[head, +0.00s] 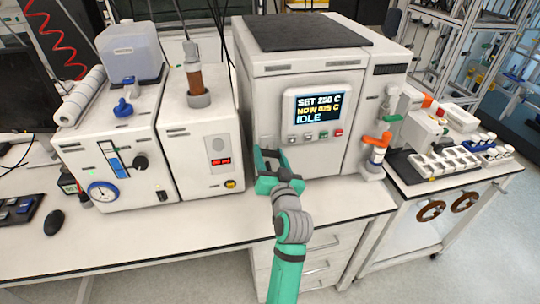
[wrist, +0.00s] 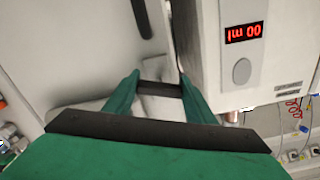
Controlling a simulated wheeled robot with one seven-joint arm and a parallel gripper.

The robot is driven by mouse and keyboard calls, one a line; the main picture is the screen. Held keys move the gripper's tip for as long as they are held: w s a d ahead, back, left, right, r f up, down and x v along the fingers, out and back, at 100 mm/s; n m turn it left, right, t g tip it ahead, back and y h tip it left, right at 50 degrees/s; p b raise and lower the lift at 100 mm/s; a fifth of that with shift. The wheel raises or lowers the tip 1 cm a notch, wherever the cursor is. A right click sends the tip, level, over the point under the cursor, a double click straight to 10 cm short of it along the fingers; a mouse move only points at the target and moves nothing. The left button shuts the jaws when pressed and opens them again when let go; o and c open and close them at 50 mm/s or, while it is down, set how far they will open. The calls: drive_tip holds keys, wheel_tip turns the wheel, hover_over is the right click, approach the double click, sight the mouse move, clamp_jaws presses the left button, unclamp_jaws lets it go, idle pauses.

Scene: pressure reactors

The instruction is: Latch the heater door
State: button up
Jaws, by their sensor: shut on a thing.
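The heater (head: 305,110) is the large white box with a dark top and a lit display reading IDLE. Its door (head: 327,165) looks flush with the front in the head view. My gripper (head: 270,160) is low at the heater's front left edge. In the wrist view my gripper (wrist: 160,92) has its two green fingers around a short dark bar (wrist: 160,90) with a pale grey part behind it. This looks like the door's latch, but most of it is hidden by the fingers. Whether the latch is engaged cannot be told.
A white pump unit (head: 208,145) with a red display stands close at the left of my gripper; it also shows in the wrist view (wrist: 245,60). A gauge unit (head: 115,150) stands further left. An orange-handled valve (head: 377,145) is at the heater's right. The front bench strip is clear.

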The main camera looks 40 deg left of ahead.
drive_tip(key=m, duration=0.7)
drive_tip(key=shift+r, duration=0.1)
drive_tip(key=m, duration=0.6)
drive_tip(key=shift+s+m, duration=0.1)
drive_tip(key=shift+m, duration=0.2)
idle(0.3)
drive_tip(key=o, duration=1)
drive_tip(key=shift+o, duration=0.2)
drive_tip(key=shift+r, duration=0.1)
drive_tip(key=v, duration=1)
drive_tip(key=shift+s+d, duration=0.2)
drive_tip(key=shift+s, duration=0.1)
